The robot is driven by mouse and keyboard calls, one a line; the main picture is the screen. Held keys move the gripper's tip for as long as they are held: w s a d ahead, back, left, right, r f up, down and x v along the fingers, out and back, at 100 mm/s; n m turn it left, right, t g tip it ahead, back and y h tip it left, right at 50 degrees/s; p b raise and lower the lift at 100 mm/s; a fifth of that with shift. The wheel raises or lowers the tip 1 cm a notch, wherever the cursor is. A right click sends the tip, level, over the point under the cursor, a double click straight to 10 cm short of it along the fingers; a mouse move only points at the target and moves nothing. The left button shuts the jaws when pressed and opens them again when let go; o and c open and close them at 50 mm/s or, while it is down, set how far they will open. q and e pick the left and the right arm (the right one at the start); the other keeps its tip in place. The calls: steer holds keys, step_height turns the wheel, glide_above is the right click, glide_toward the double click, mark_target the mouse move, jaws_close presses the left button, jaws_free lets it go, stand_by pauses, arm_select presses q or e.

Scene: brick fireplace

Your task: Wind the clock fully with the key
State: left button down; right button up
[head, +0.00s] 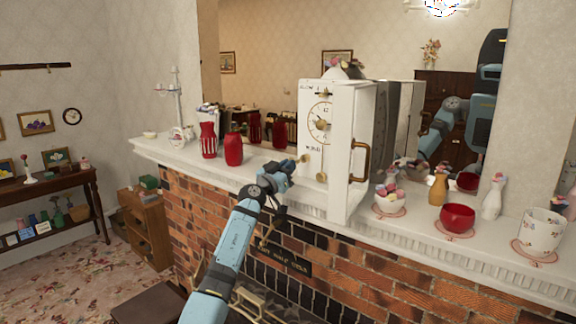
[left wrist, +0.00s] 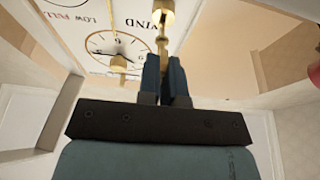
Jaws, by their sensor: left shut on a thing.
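The white clock (head: 311,103) stands on the mantel with its front door (head: 346,150) swung open, a brass handle (head: 361,160) on it. Its dial (head: 320,122) has a "WIND" mark below it; the dial (left wrist: 118,46) and that mark also show in the left wrist view. My left gripper (head: 291,169) is in front of the clock's lower left. In the left wrist view my left gripper (left wrist: 165,62) is shut on the brass key (left wrist: 162,38). The key's far end is close by the "WIND" mark; I cannot tell whether it is seated. My right gripper is not in view.
Red vases (head: 233,149) stand left of the clock on the white mantel (head: 275,187). Right of the door are a filled bowl (head: 390,204), a red bowl (head: 457,219) and a white cup (head: 541,234). A mirror behind reflects the room and me.

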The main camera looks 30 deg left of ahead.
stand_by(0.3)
arm_select(q)
steer(key=shift+w+d, duration=0.1)
steer(key=shift+w, duration=1.35)
stand_by(0.4)
steer(key=m, duration=0.2)
steer(key=shift+m+h+b, duration=0.3)
steer(key=shift+m+h, duration=0.1)
steer(key=m+h, duration=0.1)
steer(key=m, duration=0.2)
steer(key=shift+r+g, duration=0.15)
steer(key=shift+g, duration=0.15)
